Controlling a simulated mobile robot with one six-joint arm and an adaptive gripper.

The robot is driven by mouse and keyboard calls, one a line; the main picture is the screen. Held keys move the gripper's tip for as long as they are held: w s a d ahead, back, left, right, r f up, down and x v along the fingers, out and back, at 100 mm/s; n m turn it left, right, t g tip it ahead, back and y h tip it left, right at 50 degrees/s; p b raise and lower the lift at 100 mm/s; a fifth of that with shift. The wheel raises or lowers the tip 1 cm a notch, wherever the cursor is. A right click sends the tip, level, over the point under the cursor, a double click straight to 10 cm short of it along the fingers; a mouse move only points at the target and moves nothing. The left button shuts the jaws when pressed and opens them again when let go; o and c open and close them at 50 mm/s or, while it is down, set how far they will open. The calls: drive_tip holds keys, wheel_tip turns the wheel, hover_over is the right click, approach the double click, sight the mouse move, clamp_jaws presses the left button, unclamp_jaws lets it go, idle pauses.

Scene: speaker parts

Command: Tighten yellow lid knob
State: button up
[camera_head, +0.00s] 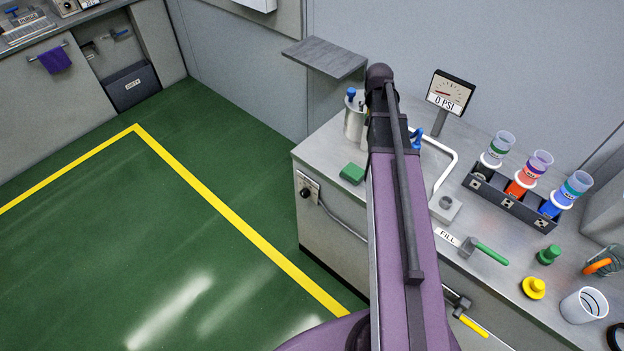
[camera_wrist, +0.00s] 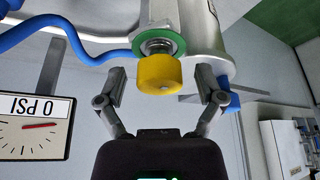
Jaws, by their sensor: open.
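The yellow lid knob (camera_wrist: 159,73) shows in the wrist view on a threaded metal stem, with a green ring (camera_wrist: 160,43) around the stem. Behind it is a grey metal vessel (camera_wrist: 205,35). My gripper (camera_wrist: 162,86) is open, with one finger on each side of the knob and a visible gap to each. In the head view my purple arm hides the gripper and this knob. Part of a metal canister (camera_head: 354,118) with a blue handle shows left of the arm there. A separate yellow knob-like part (camera_head: 533,288) lies on the counter at the right.
A blue hose (camera_wrist: 75,45) runs left of the knob in the wrist view, near a gauge (camera_wrist: 37,125) reading 0 PSI. Green floor at left is clear.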

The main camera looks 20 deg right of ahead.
drive_tip(key=shift+n+t+y, duration=0.2)
drive_tip(key=shift+n+y, duration=0.4)
drive_tip(key=shift+n, duration=1.05)
drive_tip(key=shift+n+t+y, duration=0.2)
drive_tip(key=shift+n+y, duration=0.4)
drive_tip(key=shift+n, duration=1.05)
drive_tip(key=n+y, duration=0.1)
drive_tip(key=n, duration=0.2)
drive_tip(key=n+g+y, duration=0.1)
drive_tip(key=n, duration=0.2)
drive_tip(key=shift+d+n, duration=0.1)
drive_tip(key=shift+n, duration=0.2)
drive_tip(key=p+v, duration=0.3)
drive_tip(key=shift+s+r, duration=0.1)
drive_tip(key=shift+r, duration=0.15)
drive_tip(key=p+v, duration=1)
drive_tip(key=s+a+f+m+g+b, duration=0.1)
drive_tip(key=s+a+f+b, duration=0.3)
drive_tip(key=a, duration=0.5)
drive_tip(key=s+a+f+m+g+h+b, duration=0.1)
drive_tip(key=s+a+f+m+b, duration=0.2)
drive_tip(key=a+f+b, duration=0.5)
drive_tip(key=s+a+f+m+g+h+b, duration=0.1)
drive_tip(key=s+a+f+b, duration=0.4)
drive_tip(key=a, duration=0.6)
wheel_tip(320, 180, down, 2)
drive_tip(key=shift+s+a+f+m+g+b, duration=0.15)
drive_tip(key=shift+s+m+g+b, duration=0.2)
drive_tip(key=shift+m+b, duration=0.35)
